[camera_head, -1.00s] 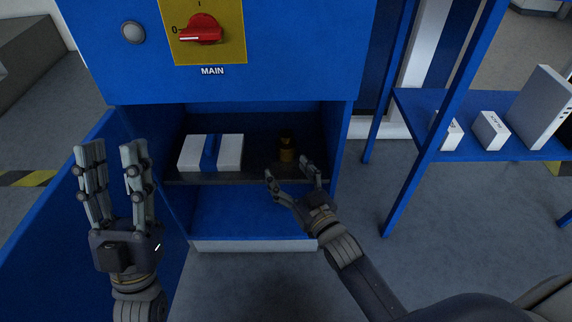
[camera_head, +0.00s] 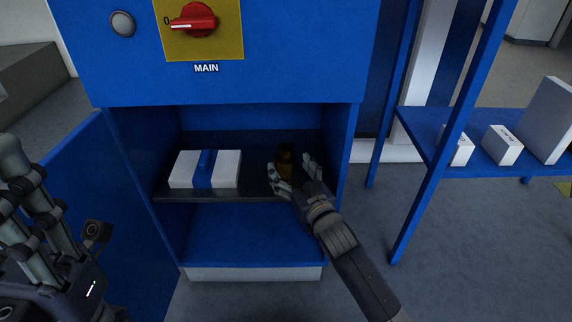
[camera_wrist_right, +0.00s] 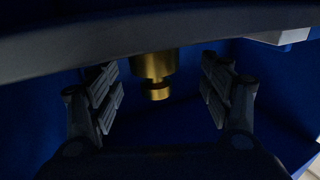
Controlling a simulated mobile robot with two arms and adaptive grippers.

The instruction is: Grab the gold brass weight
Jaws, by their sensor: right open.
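The gold brass weight (camera_head: 286,160) stands on the dark shelf inside the blue cabinet, right of a white box with a blue band. My right gripper (camera_head: 292,176) is open at the front of the shelf, with its fingers on either side of the weight. In the right wrist view, the weight (camera_wrist_right: 155,72) appears between the two open fingers (camera_wrist_right: 160,90), with gaps on both sides. My left gripper (camera_head: 45,215) is in front of the cabinet's open door at the left, partly cut off by the frame; I cannot tell its opening.
The white box (camera_head: 225,169) sits on the same dark shelf (camera_head: 215,193). The cabinet's right wall (camera_head: 340,150) is close to my right gripper. Above is a panel with a red switch (camera_head: 192,20). A blue rack (camera_head: 430,140) with white boxes stands at the right.

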